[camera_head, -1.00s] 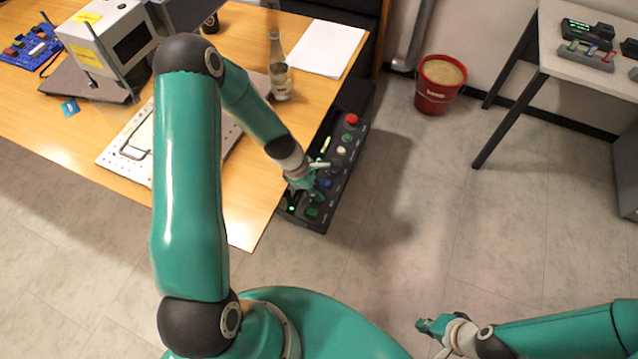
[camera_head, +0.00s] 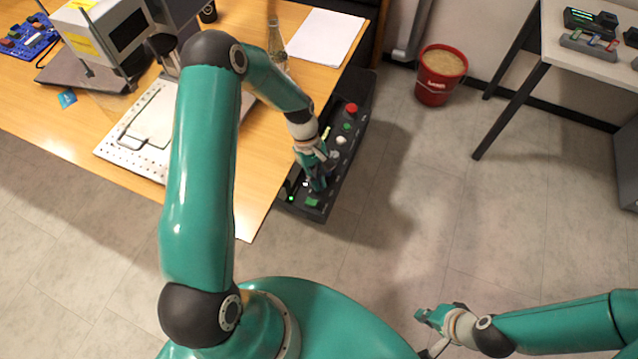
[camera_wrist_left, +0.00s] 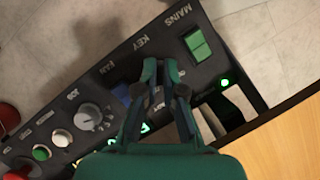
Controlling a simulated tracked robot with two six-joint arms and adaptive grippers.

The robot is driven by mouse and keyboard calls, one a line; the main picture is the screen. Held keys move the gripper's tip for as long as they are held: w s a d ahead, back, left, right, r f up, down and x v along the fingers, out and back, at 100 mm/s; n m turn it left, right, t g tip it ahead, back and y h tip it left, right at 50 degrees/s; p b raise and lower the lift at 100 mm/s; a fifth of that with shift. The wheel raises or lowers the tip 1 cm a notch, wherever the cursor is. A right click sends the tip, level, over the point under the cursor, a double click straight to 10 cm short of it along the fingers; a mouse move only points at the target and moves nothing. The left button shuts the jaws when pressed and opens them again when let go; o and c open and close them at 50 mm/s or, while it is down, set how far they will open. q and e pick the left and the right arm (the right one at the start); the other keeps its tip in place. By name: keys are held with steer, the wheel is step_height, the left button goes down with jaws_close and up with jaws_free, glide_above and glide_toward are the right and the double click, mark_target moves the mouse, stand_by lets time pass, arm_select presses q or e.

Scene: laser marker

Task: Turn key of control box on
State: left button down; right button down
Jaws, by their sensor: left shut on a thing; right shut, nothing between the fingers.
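The dark control box (camera_head: 362,90) stands by the desk's right edge, with a row of buttons and knobs. In the left wrist view the control box (camera_wrist_left: 100,58) shows the labels MAINS, KEY and FAN. My left gripper (camera_head: 318,184) is down at its near end. In the wrist view the left gripper (camera_wrist_left: 164,68) has its fingertips just below the KEY label, shut on the key, which the fingers mostly hide. The key's turn position cannot be told. The green mains switch (camera_wrist_left: 198,45) is beside the fingers. My right gripper (camera_head: 430,318) is shut and empty, away from the box.
A green light (camera_wrist_left: 225,82) glows near the box's edge. The wooden desk (camera_head: 262,130) borders the box, with a bottle (camera_head: 277,45) and paper (camera_head: 318,37) on it. A red bucket (camera_head: 435,90) stands on the floor.

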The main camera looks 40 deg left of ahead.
arm_select(q)
steer(key=shift+w+a+m+b, duration=0.1)
steer(key=shift+w+m+b, duration=0.15)
steer(key=shift+m+b, duration=0.4)
steer(key=shift+r+m, duration=0.1)
steer(key=shift+m, duration=0.15)
steer(key=c, duration=1.3)
jaws_free()
steer(key=shift+g, duration=0.3)
steer(key=shift+s, duration=0.1)
steer(key=v, duration=1.1)
steer(key=shift+r, duration=0.45)
